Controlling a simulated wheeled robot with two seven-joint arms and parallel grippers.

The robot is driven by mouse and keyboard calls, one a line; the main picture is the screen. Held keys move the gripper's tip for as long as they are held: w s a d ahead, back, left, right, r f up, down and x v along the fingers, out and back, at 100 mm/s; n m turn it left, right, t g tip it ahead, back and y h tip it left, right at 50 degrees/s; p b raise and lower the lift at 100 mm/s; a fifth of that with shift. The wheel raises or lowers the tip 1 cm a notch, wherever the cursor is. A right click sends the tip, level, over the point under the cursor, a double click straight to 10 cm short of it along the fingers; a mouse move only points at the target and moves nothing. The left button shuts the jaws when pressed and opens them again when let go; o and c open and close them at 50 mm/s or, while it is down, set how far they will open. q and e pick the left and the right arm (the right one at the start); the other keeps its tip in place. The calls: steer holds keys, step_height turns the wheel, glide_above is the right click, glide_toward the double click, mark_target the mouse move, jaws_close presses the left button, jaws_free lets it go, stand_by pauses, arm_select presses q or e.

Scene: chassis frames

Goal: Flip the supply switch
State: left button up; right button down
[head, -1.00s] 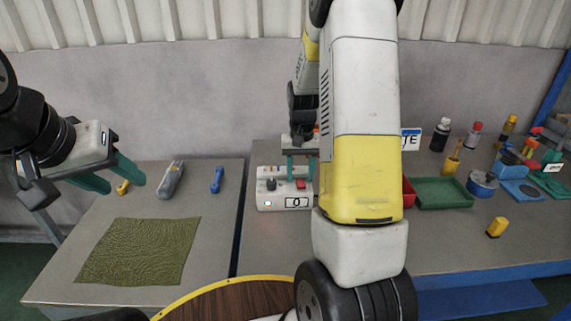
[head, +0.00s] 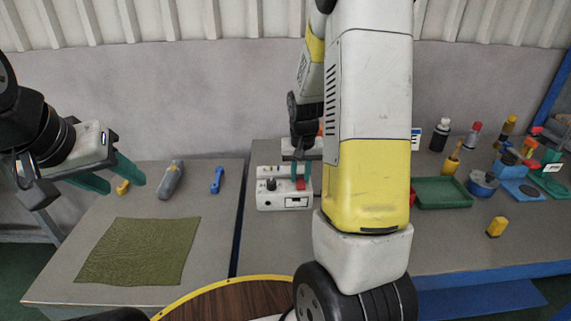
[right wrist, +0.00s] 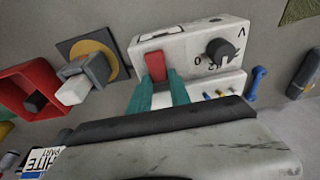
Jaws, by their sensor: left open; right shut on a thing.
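The white supply box (head: 283,202) stands near the left edge of the right-hand table. My left gripper (head: 124,182) is open and empty above the left table.
A green cloth (head: 140,252), a grey tool (head: 171,180) and a blue tool (head: 217,180) lie on the left table. A green tray (head: 442,192) and a yellow block (head: 497,227) are on the right table. A red bin (right wrist: 28,92) shows in the wrist view.

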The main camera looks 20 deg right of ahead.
mark_target(301, 186)
steer(key=shift+s+r+t, duration=0.1)
steer(key=shift+s+t, duration=0.1)
steer(key=shift+t, duration=0.4)
steer(key=c, duration=1.2)
jaws_free()
steer(key=shift+v, duration=3.9)
steer(key=shift+a, duration=0.15)
